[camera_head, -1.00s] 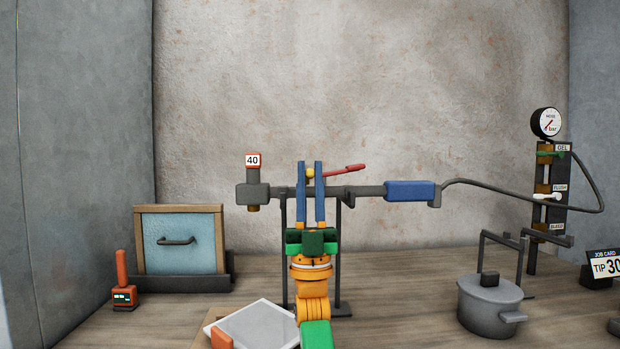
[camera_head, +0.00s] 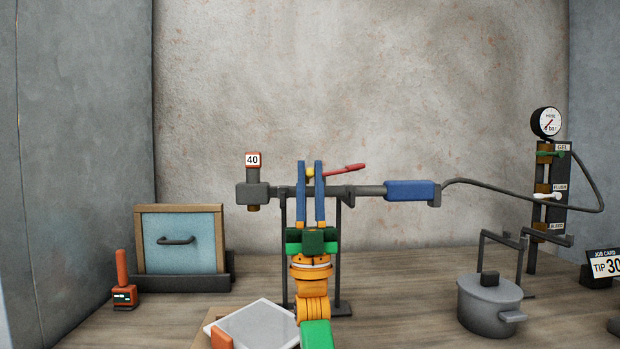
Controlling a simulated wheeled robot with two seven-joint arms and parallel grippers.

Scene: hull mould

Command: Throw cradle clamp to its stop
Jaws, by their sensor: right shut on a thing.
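The cradle clamp appears as a red lever (camera_head: 346,169) with a yellow knob (camera_head: 310,173) at its left end, above the dark spray bar (camera_head: 352,191). The lever slants slightly up to the right. My right gripper (camera_head: 310,170) comes up from below, its two blue fingers upright on either side of the yellow knob and shut on it. The fingers and the green gripper body hide part of the bar and of the clamp's base. My left gripper is not in view.
The bar rests on a dark stand (camera_head: 341,260) and carries a tag reading 40 (camera_head: 253,160). A hose (camera_head: 510,196) runs right to a gauge (camera_head: 546,122) and valve panel. A grey pot (camera_head: 488,308), a blue-fronted box (camera_head: 182,242) and a pale tray (camera_head: 258,327) stand around.

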